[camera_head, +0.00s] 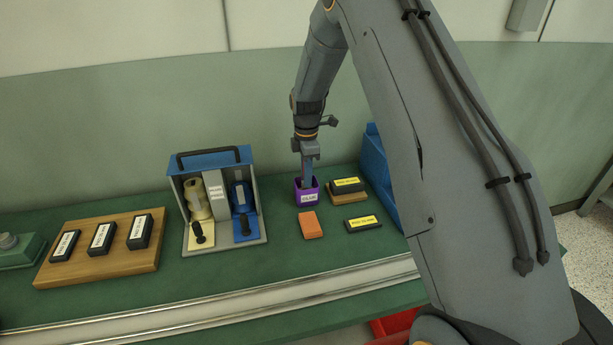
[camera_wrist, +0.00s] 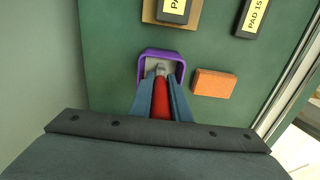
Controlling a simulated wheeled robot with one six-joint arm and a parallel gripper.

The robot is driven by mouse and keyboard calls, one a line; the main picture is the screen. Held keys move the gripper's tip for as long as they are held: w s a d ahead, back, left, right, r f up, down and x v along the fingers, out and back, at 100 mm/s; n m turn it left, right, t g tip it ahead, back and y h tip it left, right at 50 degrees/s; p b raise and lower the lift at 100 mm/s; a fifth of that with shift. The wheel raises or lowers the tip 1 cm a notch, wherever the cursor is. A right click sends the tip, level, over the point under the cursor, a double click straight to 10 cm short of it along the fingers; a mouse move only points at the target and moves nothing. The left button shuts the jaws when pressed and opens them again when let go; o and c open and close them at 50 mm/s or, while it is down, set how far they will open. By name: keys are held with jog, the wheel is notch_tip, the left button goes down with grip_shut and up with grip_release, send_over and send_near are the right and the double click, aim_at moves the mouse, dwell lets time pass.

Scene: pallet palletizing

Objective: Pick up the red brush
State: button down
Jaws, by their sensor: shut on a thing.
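The red brush (camera_wrist: 161,97) shows in the wrist view between the two fingers of my gripper (camera_wrist: 160,92). Its red handle is gripped, and a grey part (camera_wrist: 158,68) beyond it points into the purple cup. The purple cup (camera_wrist: 180,54) stands on the green bench, around the grey end. In the head view my gripper (camera_head: 307,182) reaches straight down into the purple cup (camera_head: 308,199), which carries a white label. The brush is hidden by my gripper and the cup in the head view.
An orange block (camera_head: 311,225) lies in front of the cup. Black labelled pads (camera_head: 362,225) lie to its right, one on a wooden block (camera_head: 348,197). A blue bin (camera_head: 379,175) stands right of them. A caddy (camera_head: 217,198) and a wooden board (camera_head: 144,262) stand left.

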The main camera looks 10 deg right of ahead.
notch_tip(320, 180, up, 10)
jog(key=b, duration=0.3)
dwell(0.3)
jog(key=c, duration=2.3)
grip_release()
grip_shut()
jog(key=shift+f+p, duration=0.1)
jog(key=shift+p, duration=0.4)
